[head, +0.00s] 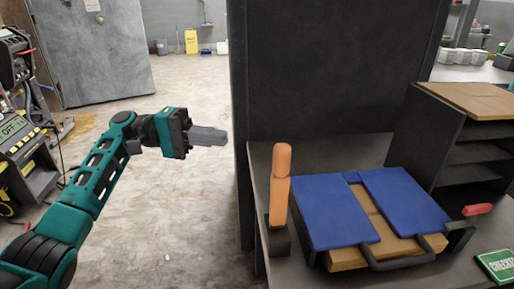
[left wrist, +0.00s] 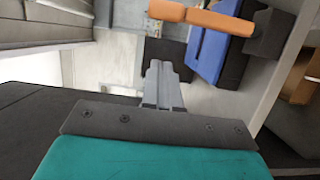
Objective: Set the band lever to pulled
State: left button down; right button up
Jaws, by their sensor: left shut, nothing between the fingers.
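An orange-handled lever (head: 281,185) stands upright on a black base at the left of a box with blue flaps. A second lever with a red grip (head: 477,210) sits at the box's right side. I cannot tell which is the band lever. My left gripper (head: 222,137) is shut and empty, in the air left of the dark panel and apart from both levers. In the left wrist view my gripper (left wrist: 160,68) points ahead with its fingers together, and the orange lever (left wrist: 200,18) lies across the top. My right gripper is not in view.
The box's blue flaps (head: 335,212) lie over its tan body, with a black handle bar (head: 405,258) in front. A tall dark panel (head: 320,70) rises behind the bench. A dark shelf unit (head: 440,140) and a green card (head: 497,265) are at right. Open floor lies left.

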pick_arm(q)
jog(key=s+d+p, duration=0.1)
jog(key=s+d, duration=0.3)
jog(key=d, duration=0.5)
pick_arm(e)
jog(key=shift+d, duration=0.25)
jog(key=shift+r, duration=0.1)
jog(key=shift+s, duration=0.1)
